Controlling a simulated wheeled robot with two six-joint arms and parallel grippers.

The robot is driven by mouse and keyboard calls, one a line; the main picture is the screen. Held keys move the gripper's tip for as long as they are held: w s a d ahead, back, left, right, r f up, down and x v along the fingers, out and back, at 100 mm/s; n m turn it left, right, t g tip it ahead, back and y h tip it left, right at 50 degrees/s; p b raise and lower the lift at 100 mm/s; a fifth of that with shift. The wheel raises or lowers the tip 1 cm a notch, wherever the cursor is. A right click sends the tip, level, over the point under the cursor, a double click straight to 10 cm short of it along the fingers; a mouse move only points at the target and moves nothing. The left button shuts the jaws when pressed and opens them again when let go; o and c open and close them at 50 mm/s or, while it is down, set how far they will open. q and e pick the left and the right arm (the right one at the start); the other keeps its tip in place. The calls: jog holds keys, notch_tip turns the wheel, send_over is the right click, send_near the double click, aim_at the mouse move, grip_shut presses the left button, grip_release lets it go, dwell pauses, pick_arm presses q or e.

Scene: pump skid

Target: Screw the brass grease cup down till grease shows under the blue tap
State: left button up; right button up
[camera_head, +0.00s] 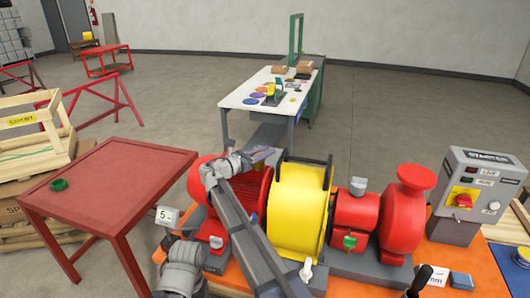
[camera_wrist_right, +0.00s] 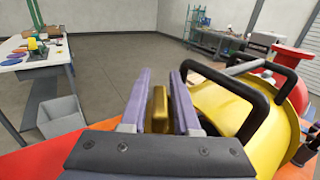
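My right gripper (camera_head: 262,154) is above the red motor, just left of the yellow guard (camera_head: 300,212). In the right wrist view its two purple fingers (camera_wrist_right: 160,100) stand on both sides of a brass piece, which looks like the grease cup (camera_wrist_right: 158,108). I cannot make out the brass piece in the head view. I cannot pick out a blue tap or any grease in either view. My left gripper is not in view.
Black handles (camera_wrist_right: 266,118) on the yellow guard rise close right of the fingers. A starter box (camera_head: 478,187) stands right; a red table (camera_head: 112,185) stands left.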

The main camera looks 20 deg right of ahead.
jog(key=shift+o, duration=1.2)
jog(key=shift+a, duration=0.1)
send_over(248, 176)
jog(key=shift+a, duration=0.1)
